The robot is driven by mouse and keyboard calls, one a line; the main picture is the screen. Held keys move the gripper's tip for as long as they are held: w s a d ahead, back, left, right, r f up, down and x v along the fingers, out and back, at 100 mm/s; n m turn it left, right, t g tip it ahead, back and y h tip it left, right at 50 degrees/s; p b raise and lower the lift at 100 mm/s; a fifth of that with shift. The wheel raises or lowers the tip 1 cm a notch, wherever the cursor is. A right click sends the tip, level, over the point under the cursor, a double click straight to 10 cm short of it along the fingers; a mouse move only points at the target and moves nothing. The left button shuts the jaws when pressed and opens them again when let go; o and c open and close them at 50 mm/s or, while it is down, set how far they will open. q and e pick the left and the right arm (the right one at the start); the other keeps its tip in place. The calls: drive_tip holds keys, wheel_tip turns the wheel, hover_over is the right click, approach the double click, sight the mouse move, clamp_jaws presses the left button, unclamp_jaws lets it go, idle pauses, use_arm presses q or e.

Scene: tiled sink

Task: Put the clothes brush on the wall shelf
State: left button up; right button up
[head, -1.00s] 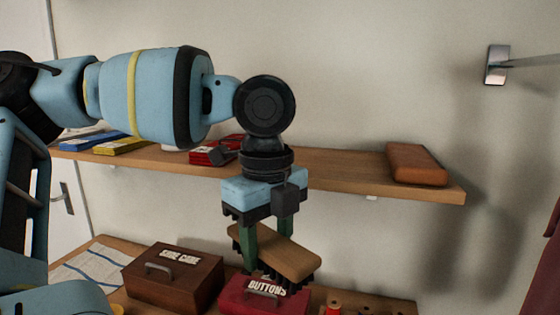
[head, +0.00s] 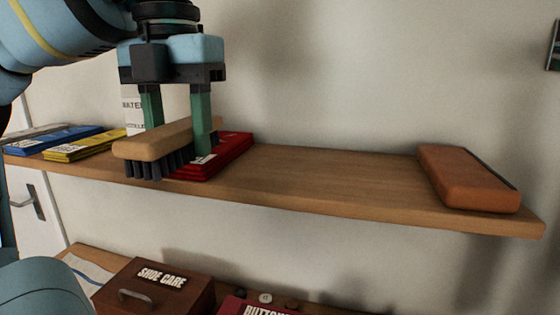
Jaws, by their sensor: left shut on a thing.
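The clothes brush (head: 160,143) has a tan wooden back and dark bristles that point down. My left gripper (head: 178,125) is shut on it, with one green finger on the near side and one behind. The brush is at the wall shelf (head: 330,181), over its left half, in front of a red box. I cannot tell whether the bristles touch the shelf. My right gripper is not in view.
On the shelf are blue (head: 58,139) and yellow (head: 85,145) packets at left, a red box (head: 220,155), a white labelled container (head: 133,112) partly hidden, and a brown block (head: 467,178) at right. The shelf's middle is clear. Below are a shoe care box (head: 155,287) and a buttons box (head: 250,306).

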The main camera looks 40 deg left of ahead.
use_arm(q)
drive_tip(key=shift+a, duration=0.1)
drive_tip(key=shift+r, duration=0.1)
drive_tip(key=shift+w+d, duration=0.25)
drive_tip(key=shift+w, duration=0.05)
hover_over(284, 167)
drive_tip(key=shift+f+b, duration=0.45)
drive_tip(key=shift+f, duration=0.3)
drive_tip(key=shift+s+f, duration=0.1)
drive_tip(key=shift+f, duration=1.65)
drive_tip(key=shift+f, duration=0.1)
drive_tip(key=o, duration=1)
drive_tip(key=shift+o, duration=0.2)
